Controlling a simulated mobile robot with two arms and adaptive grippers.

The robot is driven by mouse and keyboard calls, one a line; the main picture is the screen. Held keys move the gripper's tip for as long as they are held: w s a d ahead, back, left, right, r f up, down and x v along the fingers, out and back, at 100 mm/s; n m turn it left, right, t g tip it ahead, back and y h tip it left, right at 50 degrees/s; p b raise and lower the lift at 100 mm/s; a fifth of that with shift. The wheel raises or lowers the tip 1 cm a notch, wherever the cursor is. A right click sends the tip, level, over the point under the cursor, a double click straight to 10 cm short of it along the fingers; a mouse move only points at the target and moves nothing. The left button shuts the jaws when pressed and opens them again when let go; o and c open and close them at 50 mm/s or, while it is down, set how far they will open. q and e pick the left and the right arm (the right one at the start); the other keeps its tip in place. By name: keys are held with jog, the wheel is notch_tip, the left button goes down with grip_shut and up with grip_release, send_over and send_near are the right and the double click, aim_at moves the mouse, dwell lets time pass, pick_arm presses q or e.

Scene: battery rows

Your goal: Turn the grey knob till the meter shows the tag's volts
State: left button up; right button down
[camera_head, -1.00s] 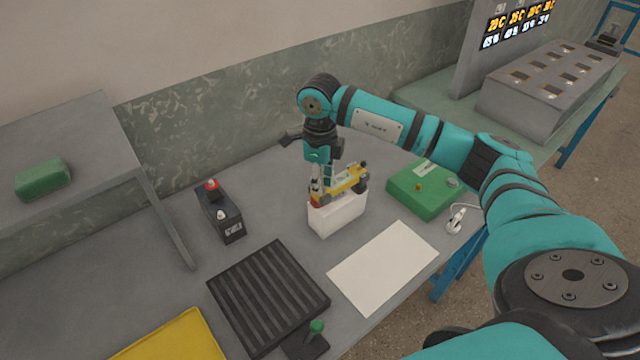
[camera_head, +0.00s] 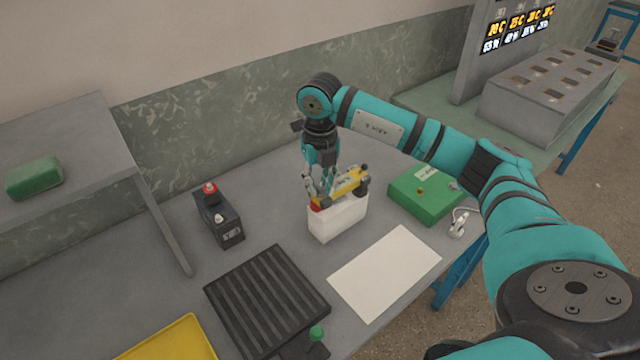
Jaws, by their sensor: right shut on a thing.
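My right gripper (camera_head: 325,192) reaches down from above at the white block (camera_head: 338,222). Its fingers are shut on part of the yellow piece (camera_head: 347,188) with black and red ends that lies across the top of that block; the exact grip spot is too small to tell. The green box (camera_head: 424,204) stands to the right, apart from the gripper, with a pale label, a small brass knob (camera_head: 420,190) and a grey round part (camera_head: 455,186) on top. I cannot make out a meter reading or a tag's volts. My left gripper is not in view.
A black box (camera_head: 222,222) with a red top stands left of the block. A ribbed black tray (camera_head: 267,302), a white sheet (camera_head: 384,274) and a yellow tray (camera_head: 172,343) lie in front. A grey shelf (camera_head: 92,180) holds a green case (camera_head: 34,177).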

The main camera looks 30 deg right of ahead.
aim_at(320, 187)
jog(key=shift+m, duration=0.6)
jog(key=c, duration=1.2)
grip_release()
jog(key=shift+r, duration=0.1)
notch_tip(320, 187, up, 12)
